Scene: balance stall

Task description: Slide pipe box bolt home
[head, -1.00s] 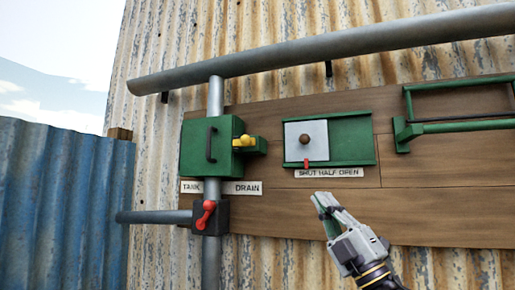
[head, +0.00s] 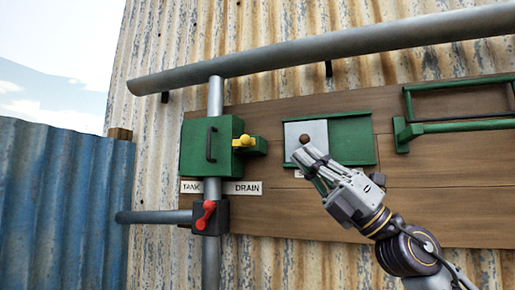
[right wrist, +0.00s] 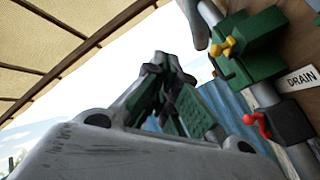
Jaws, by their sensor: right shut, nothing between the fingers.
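The green pipe box (head: 197,158) with a black handle is on the grey pipe at the left of the wooden board. Its yellow bolt (head: 243,141) sits at the box's right side, over a green bracket (head: 258,146). In the right wrist view the yellow bolt (right wrist: 228,46) and the green box (right wrist: 258,40) show at the upper right. My right gripper (head: 304,157) is shut and empty, in front of the sliding panel, to the right of and below the bolt, apart from it. The right wrist view shows its fingers (right wrist: 170,68) together. My left gripper is not in view.
A pale sliding panel (head: 293,131) with a brown knob stands in a green frame (head: 352,139), partly behind my right gripper. A red valve lever (head: 204,215) is below the box. A green rail (head: 455,127) is at right. A large grey pipe (head: 300,51) runs above.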

